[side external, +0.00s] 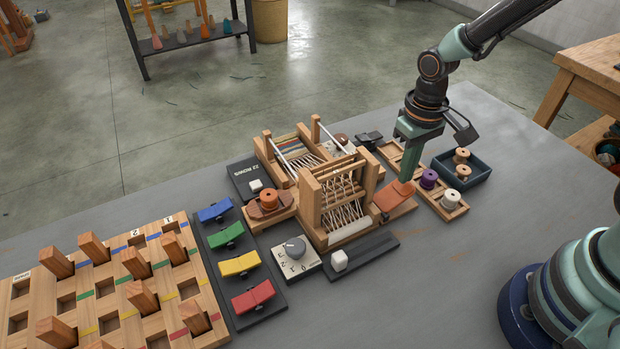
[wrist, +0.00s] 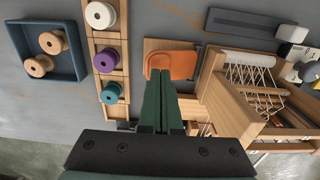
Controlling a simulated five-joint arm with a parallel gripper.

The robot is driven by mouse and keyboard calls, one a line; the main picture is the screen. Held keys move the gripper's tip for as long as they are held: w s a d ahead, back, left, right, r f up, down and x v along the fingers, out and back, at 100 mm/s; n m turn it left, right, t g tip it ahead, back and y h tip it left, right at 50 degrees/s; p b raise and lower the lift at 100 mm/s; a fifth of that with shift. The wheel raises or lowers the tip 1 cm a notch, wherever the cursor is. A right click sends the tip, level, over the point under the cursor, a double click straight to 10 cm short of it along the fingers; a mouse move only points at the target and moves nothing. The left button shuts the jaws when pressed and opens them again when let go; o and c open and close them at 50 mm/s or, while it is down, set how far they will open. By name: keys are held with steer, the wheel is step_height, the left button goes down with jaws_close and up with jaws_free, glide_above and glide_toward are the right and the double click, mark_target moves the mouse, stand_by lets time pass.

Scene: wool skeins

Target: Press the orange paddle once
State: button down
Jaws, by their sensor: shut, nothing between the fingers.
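The orange paddle (side external: 391,198) sits on a wooden base at the right side of the small loom (side external: 338,195). In the wrist view the orange paddle (wrist: 172,60) lies just beyond my fingertips, its near part partly covered by them. My gripper (side external: 404,181) is shut and empty, pointing down at the paddle's back end. Its green fingers also show together in the wrist view (wrist: 161,76). I cannot tell whether the tips touch the paddle or hang just above it.
A wooden rack (side external: 453,210) with purple, white and teal spools stands right of the paddle. A dark blue tray (side external: 478,180) with two tan spools is beyond it. Coloured rockers (side external: 240,264), a dial (side external: 295,247) and a peg board (side external: 110,275) lie left. The front table is clear.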

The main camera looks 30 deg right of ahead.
steer(key=shift+f, duration=1.65)
steer(key=shift+r, duration=4.05)
steer(key=shift+r, duration=0.1)
step_height(320, 180, up, 13)
steer(key=t, duration=0.6)
glide_above(403, 186)
steer(key=s+d, duration=0.5)
steer(key=d, duration=0.1)
steer(key=shift+w+r, duration=0.2)
steer(key=shift+w, duration=0.05)
